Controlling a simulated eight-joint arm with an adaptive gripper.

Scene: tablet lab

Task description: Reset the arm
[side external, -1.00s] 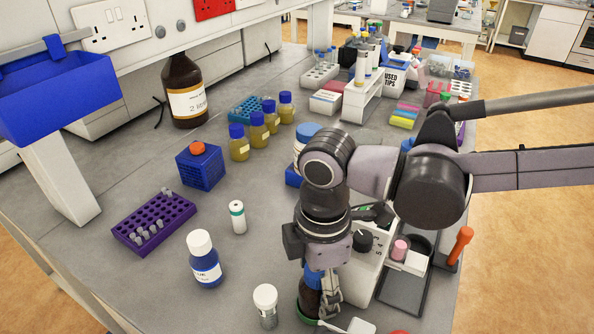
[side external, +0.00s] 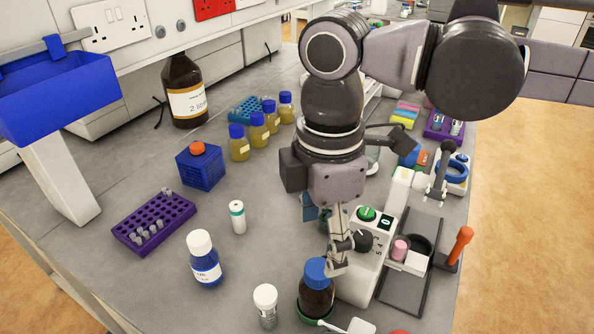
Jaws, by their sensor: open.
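My gripper (side external: 337,262) hangs pointing down in the lower middle of the side external view. It is open, with nothing seen between its fingers. A brown bottle with a blue cap (side external: 316,295) stands upright in a green ring (side external: 308,322) just below and left of the fingertips. The fingertips overlap the right edge of its cap in the picture, and I cannot tell whether they touch it. Part of a blue object behind my gripper is hidden.
A white device with a dial (side external: 362,240) stands close right of my gripper. A small white-capped vial (side external: 267,304), a blue bottle with a white cap (side external: 205,262) and a purple tube rack (side external: 153,222) stand left. Bare bench (side external: 110,180) lies at the far left.

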